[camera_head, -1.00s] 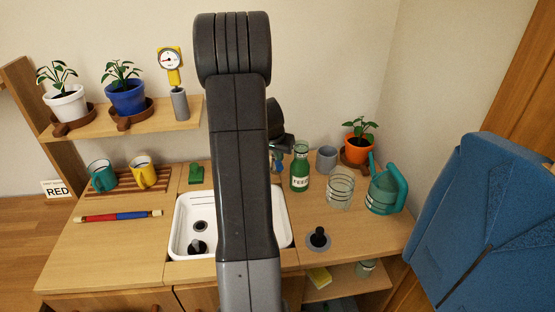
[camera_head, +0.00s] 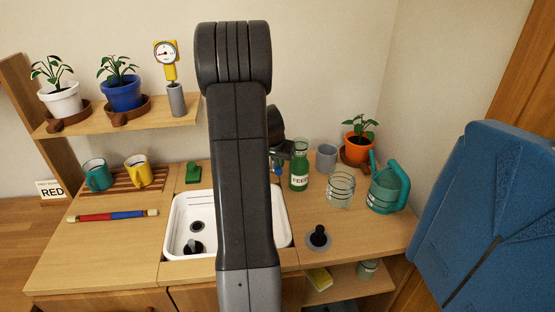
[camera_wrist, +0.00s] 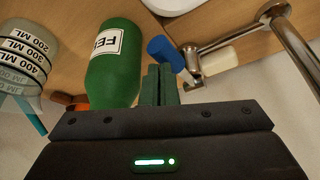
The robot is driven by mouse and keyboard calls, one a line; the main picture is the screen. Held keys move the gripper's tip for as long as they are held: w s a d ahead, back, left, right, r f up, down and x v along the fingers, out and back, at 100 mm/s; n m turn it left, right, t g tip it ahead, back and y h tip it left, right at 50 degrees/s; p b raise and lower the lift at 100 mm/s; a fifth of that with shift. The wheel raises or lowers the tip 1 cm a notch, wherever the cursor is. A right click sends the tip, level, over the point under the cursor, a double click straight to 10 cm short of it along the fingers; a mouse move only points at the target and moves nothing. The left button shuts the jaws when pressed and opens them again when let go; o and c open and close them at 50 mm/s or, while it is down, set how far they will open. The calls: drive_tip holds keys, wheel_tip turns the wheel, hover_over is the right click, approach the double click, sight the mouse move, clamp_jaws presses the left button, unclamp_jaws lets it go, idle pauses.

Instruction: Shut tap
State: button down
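The tap (camera_wrist: 225,38) shows in the wrist view as a metal pipe at the upper right. It has a blue handle (camera_wrist: 165,48) and a cream cylindrical part (camera_wrist: 220,60). In the head view the blue handle (camera_head: 278,169) is a small spot behind the sink, and my arm hides most of the tap. My gripper (camera_wrist: 159,72) has its two dark green fingers together with nothing visible between them. The fingertips are close to the blue handle; I cannot tell whether they touch it.
The green FEED bottle (camera_wrist: 115,62) stands close beside my fingers. A clear measuring cup (camera_head: 340,190), a grey cup (camera_head: 326,158), a teal watering can (camera_head: 386,190) and an orange pot (camera_head: 358,149) stand on the right. The white sink (camera_head: 178,225) is partly behind my arm.

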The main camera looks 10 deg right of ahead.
drive_tip(key=shift+a+r+p, duration=0.15)
drive_tip(key=shift+r+p, duration=0.85)
drive_tip(key=shift+r, duration=0.65)
drive_tip(key=shift+a+r+p, duration=0.15)
drive_tip(key=shift+r+p, duration=0.8)
drive_tip(key=shift+r, duration=0.65)
drive_tip(key=shift+w, duration=0.1)
drive_tip(key=shift+f+b, duration=1.65)
drive_tip(key=shift+f, duration=1.3)
drive_tip(key=shift+d, duration=0.1)
